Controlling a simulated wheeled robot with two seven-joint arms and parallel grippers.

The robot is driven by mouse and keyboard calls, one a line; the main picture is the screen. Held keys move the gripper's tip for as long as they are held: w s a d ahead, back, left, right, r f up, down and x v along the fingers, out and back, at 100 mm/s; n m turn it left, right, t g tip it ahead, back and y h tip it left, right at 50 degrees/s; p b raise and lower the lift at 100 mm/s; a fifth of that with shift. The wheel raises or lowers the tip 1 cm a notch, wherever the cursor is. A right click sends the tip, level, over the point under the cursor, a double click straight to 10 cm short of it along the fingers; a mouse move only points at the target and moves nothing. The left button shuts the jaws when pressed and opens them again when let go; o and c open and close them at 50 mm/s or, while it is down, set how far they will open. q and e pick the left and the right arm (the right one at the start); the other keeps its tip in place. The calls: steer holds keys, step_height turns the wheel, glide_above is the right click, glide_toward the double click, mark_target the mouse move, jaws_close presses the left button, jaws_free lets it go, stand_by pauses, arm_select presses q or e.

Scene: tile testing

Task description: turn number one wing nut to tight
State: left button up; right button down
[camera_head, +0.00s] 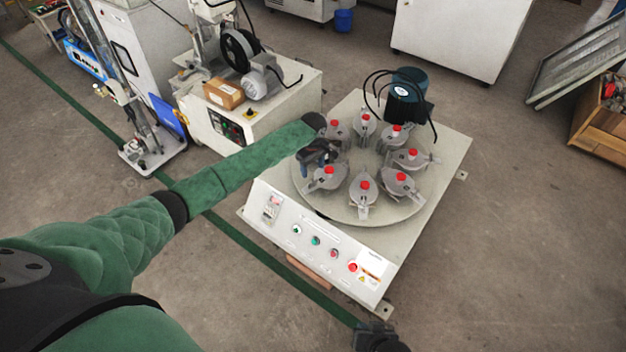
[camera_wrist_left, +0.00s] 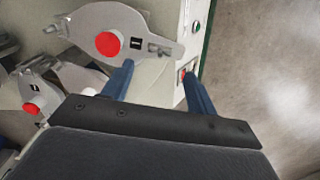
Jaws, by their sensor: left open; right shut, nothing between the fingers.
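In the left wrist view a round grey lid (camera_wrist_left: 88,22) has a black label "1" and a red knob (camera_wrist_left: 108,44). A small metal wing nut (camera_wrist_left: 160,48) shows at the lid's right end. My left gripper (camera_wrist_left: 158,68) is open, with its two blue fingers apart just below the wing nut; I cannot tell whether they touch it. In the head view my left gripper (camera_head: 318,158) is over the left side of the round turntable (camera_head: 330,205), beside a red-knobbed pot (camera_head: 326,180). My right gripper (camera_head: 378,338) is shut and empty at the bottom edge, away from the machine.
Several similar lidded pots ring the turntable. A dark motor (camera_head: 408,90) stands behind them. The control panel (camera_head: 315,240) with buttons faces front. Another machine (camera_head: 245,110) with a cardboard box (camera_head: 224,93) stands at the back left.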

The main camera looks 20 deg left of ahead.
mark_target(313, 183)
arm_select(q)
steer(key=shift+f, duration=3.6)
steer(key=shift+c, duration=0.2)
steer(key=c, duration=0.9)
